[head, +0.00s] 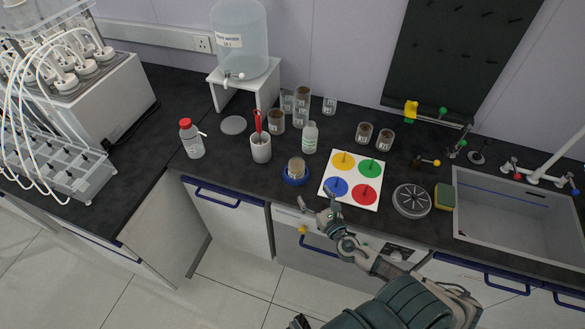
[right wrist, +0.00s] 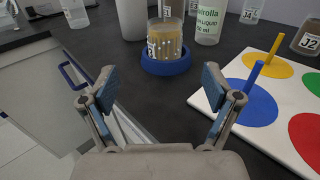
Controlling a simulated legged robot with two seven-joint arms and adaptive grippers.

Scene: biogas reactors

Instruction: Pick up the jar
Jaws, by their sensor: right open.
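A jar (head: 296,166) with a pale lid-like top and brownish contents sits upright in a blue ring holder (head: 295,180) on the dark counter. My left gripper is not in view.
A white board (head: 352,197) with coloured circles and pegs lies right of the jar. A white bottle (head: 310,138) and a cup (head: 261,150) with a red-handled tool stand behind it. Several other jars (head: 364,132) stand farther back. A sink (head: 510,218) is at the right.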

